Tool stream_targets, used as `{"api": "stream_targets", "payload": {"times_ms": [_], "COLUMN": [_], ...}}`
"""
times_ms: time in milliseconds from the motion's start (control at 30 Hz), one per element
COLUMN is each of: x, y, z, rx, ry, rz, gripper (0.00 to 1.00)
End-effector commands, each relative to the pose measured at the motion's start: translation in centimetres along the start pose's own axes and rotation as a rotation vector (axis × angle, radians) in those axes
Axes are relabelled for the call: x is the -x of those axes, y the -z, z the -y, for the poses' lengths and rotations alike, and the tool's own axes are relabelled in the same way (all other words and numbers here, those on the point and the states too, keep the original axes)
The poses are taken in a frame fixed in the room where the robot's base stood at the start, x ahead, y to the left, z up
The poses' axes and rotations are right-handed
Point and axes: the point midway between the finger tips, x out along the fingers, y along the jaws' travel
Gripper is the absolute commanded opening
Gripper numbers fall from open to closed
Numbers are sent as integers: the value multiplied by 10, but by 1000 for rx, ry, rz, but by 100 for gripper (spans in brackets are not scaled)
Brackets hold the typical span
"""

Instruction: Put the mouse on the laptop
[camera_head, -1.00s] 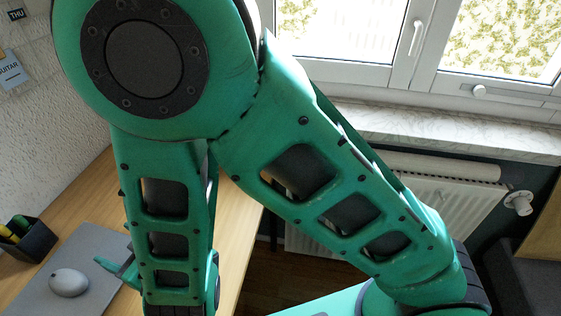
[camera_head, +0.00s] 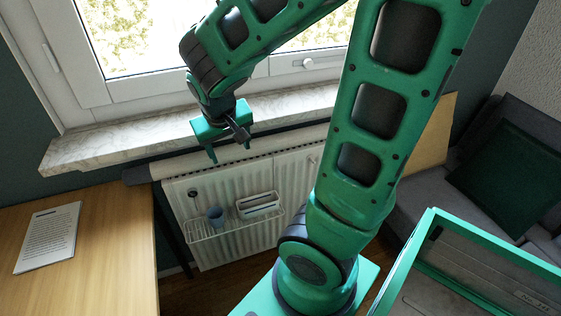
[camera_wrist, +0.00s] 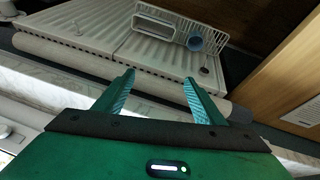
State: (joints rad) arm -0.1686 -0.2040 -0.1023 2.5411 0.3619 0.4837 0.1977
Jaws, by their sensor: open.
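My gripper (camera_head: 231,152) hangs open and empty in front of the window sill, above the radiator in the head view. In the wrist view its two fingers (camera_wrist: 159,82) are spread with nothing between them. Neither the mouse nor the laptop shows in the present views.
A wooden desk (camera_head: 105,265) with a printed sheet (camera_head: 48,238) stands at the left. The radiator (camera_head: 290,180) carries a wire basket (camera_head: 225,230) with a blue cup (camera_head: 215,216). A marble sill (camera_head: 110,152) runs under the window. A grey sofa (camera_head: 420,185) with a dark cushion (camera_head: 510,175) is at the right.

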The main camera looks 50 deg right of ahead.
Motion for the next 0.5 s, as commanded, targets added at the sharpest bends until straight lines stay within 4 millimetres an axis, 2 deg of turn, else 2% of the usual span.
{"api": "stream_targets", "payload": {"times_ms": [33, 100, 200, 333, 500], "x": [8, 20, 38, 59, 74], "y": [-15, -41, -77, -113, -137], "z": [-25, -50, -76, -92, -96], "rx": [-49, -95, -145, -184, -201], "ry": [4, 18, 50, 98, 133], "rz": [52, 136, 239, 331, 387], "gripper": [64, 64, 64, 64, 64]}}
